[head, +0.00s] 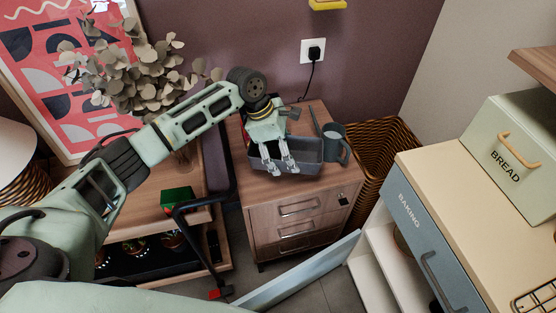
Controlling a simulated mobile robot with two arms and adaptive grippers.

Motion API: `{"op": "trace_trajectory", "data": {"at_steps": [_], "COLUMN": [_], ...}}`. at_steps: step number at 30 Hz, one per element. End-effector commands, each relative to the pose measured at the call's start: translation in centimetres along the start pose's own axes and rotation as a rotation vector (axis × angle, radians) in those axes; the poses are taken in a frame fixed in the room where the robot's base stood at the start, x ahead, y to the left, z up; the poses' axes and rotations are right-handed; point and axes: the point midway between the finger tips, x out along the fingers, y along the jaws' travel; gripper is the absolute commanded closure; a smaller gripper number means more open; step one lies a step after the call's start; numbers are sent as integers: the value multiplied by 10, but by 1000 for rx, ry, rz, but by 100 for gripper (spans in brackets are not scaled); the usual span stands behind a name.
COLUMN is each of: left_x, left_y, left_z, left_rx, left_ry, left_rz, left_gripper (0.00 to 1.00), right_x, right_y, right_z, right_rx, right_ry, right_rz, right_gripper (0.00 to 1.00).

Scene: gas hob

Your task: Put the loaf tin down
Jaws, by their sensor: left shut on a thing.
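The loaf tin (308,151) is a dark grey, long tin over the top of the small wooden drawer cabinet (265,187). My left gripper (280,169) reaches down to it from above and is shut on its near side, towards the left end. The fingers cover part of that side. The tin looks about level. I cannot tell whether its base touches the cabinet top. My right gripper is not in view.
A grey mug (343,152) stands close to the tin's right end. A wicker basket (385,150) is right of the cabinet. A black cable runs from the wall socket (313,50) down behind the cabinet. Bare cabinet top shows in front of the tin.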

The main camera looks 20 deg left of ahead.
Motion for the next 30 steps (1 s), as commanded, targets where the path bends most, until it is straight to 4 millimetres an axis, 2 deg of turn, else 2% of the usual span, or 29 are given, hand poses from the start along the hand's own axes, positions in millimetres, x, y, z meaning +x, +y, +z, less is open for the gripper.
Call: {"op": "trace_trajectory", "data": {"at_steps": [3,6,11,18,28,29,30], "left_x": [4,5,14,42,45,46,46], "left_y": [9,13,14,13,13,13,13], "left_z": [-20,-28,-33,-45,-45,-46,-46], "left_rx": [-1,1,2,3,3,2,3], "left_ry": [0,-2,-2,-1,-2,-1,-1], "left_rz": [0,0,-1,0,0,-1,0], "left_gripper": [62,62,62,62,62,28,24], "right_x": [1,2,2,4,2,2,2], "right_y": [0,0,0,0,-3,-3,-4], "right_z": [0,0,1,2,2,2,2], "right_rx": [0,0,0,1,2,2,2], "right_ry": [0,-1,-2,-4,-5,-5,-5], "right_rz": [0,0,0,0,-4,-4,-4], "right_gripper": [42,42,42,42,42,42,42]}}
